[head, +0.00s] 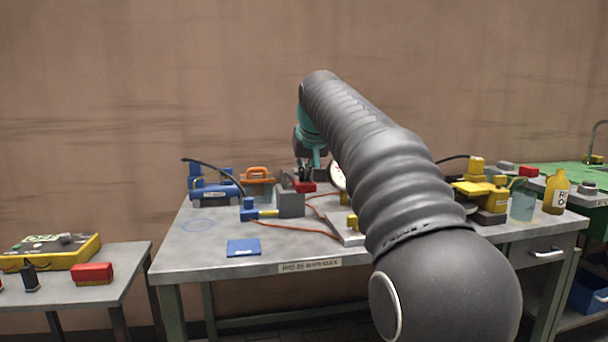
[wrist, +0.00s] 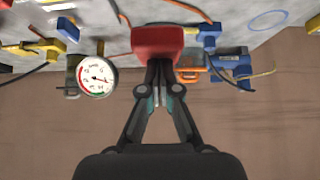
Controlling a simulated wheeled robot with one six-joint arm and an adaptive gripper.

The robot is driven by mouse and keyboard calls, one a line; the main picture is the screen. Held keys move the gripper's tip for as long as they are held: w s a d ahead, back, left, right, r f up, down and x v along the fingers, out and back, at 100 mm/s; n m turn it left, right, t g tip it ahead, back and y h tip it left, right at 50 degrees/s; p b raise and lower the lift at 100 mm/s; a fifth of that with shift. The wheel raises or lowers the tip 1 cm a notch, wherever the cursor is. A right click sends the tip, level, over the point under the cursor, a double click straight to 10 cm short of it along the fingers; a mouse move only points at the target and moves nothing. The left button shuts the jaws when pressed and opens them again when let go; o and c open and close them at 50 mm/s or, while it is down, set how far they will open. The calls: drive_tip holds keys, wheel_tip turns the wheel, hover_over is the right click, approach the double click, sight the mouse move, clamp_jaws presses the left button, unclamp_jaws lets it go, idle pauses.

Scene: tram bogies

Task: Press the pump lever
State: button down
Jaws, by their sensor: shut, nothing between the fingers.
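My gripper (head: 305,174) is shut and empty at the back of the grey workbench, pointing down. In the wrist view my gripper (wrist: 158,72) has its fingertips at the edge of a red block (wrist: 157,42). The red block also shows in the head view (head: 304,187), just below the fingers. I cannot tell whether they touch, or whether this block is the pump lever's pad. A round white pressure gauge (wrist: 97,76) stands beside it; in the head view the gauge (head: 338,178) is mostly hidden by my arm.
A blue device (head: 212,190) with a black hose and an orange-handled item (head: 257,177) stand left of my gripper. A grey block (head: 291,204) and orange cables lie in front. A yellow device (head: 483,190) stands right. The bench's front left is mostly clear around a blue pad (head: 243,247).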

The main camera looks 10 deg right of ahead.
sight(307, 186)
drive_tip(key=f+b, duration=0.2)
drive_tip(key=f+t+b, duration=0.1)
drive_tip(key=shift+s+f+b, duration=0.2)
drive_tip(key=shift+s+b, duration=0.1)
drive_tip(key=shift+b, duration=0.1)
drive_tip(key=shift+f+b, duration=0.4)
wheel_tip(307, 186, down, 5)
drive_tip(key=b, duration=0.3)
drive_tip(key=shift+s, duration=0.15)
drive_tip(key=shift+f+b, duration=0.45)
drive_tip(key=shift+f, duration=0.95)
drive_tip(key=p+v, duration=0.3)
drive_tip(key=v, duration=1.1)
drive_tip(key=shift+p, duration=0.35)
